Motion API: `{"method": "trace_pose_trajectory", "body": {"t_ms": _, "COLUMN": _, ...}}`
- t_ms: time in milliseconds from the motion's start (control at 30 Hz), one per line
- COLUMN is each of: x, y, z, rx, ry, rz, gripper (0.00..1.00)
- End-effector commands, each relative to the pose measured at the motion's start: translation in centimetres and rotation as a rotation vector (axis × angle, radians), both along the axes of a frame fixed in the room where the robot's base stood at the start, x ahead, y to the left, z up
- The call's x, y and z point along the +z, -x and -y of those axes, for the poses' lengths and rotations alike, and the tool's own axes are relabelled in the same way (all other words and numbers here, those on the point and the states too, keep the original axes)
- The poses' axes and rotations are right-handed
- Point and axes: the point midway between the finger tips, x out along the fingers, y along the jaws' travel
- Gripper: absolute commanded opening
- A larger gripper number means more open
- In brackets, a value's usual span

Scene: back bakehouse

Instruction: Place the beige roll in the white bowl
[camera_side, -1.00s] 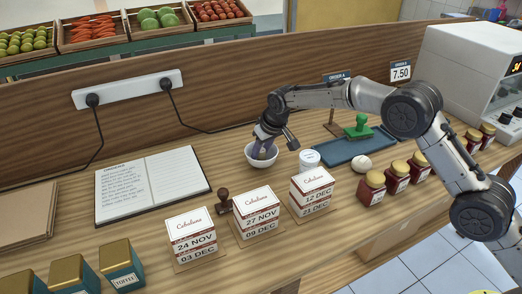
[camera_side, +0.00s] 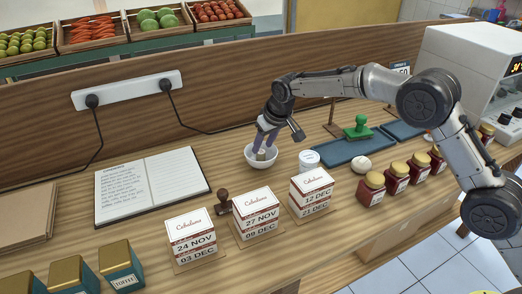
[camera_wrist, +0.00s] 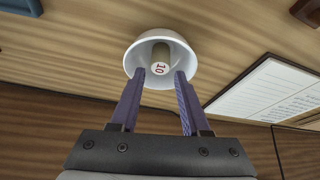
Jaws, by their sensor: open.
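The white bowl (camera_side: 250,159) stands on the wooden counter below my gripper. In the wrist view the bowl (camera_wrist: 133,60) is seen from above. The beige roll (camera_wrist: 161,53), a small cylinder marked 10 in red, is inside the bowl; its lower part is hidden. In the side view the roll (camera_side: 261,156) shows as a small beige patch in the bowl. My gripper (camera_side: 266,147) is open, its purple fingers pointing down at the bowl. In the wrist view the fingers of my gripper (camera_wrist: 160,75) are spread, with the roll between and just beyond their tips.
A white-lidded tub (camera_side: 309,159) is just right of the bowl. A pale round object (camera_side: 361,165), a blue tray (camera_side: 350,149) with a green stamp (camera_side: 358,127), and several red jars (camera_side: 397,178) lie further right. An open notebook (camera_side: 150,185) is left; date blocks (camera_side: 257,213) stand in front.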

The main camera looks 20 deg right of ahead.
Motion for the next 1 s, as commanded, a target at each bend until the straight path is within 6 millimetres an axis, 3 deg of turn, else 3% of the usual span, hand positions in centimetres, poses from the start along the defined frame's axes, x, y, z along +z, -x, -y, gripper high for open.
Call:
{"method": "trace_pose_trajectory", "body": {"t_ms": 100, "x": 2.5, "y": 1.0, "z": 0.2, "rx": 0.0, "ry": 0.0, "rz": 0.002, "gripper": 0.46}}
{"method": "trace_pose_trajectory", "body": {"t_ms": 300, "x": 5.7, "y": 2.3, "z": 0.5, "rx": 0.0, "ry": 0.0, "rz": 0.001, "gripper": 0.46}}
{"method": "trace_pose_trajectory", "body": {"t_ms": 500, "x": 7.1, "y": 3.0, "z": 0.6, "rx": 0.0, "ry": 0.0, "rz": -0.001, "gripper": 0.46}}
{"method": "trace_pose_trajectory", "body": {"t_ms": 833, "x": 7.6, "y": 3.2, "z": 0.8, "rx": -0.001, "ry": 0.0, "rz": -0.001, "gripper": 0.46}}
{"method": "trace_pose_trajectory", "body": {"t_ms": 1000, "x": 11.0, "y": 5.6, "z": 3.0, "rx": -0.018, "ry": -0.003, "rz": 0.012, "gripper": 0.46}}
